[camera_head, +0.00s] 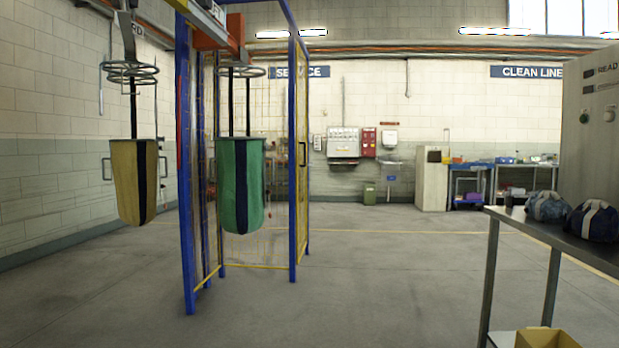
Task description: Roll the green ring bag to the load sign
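The green bag (229,185) with a dark vertical stripe hangs upright by dark straps below a round metal ring (243,72). It hangs under an orange overhead rail (215,38), within or beside a blue-framed cage; I cannot tell which. A white sign (217,12) with blue marks is on the rail at the top edge, cut off and not readable. No sign clearly reading "load" shows. Neither of my grippers is in view.
A tan bag (127,182) hangs from another ring stack (131,72) at left. The cage's blue posts (186,160) stand on the floor. A metal table (560,238) with two sling bags (594,221) stands at right. The middle floor is clear.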

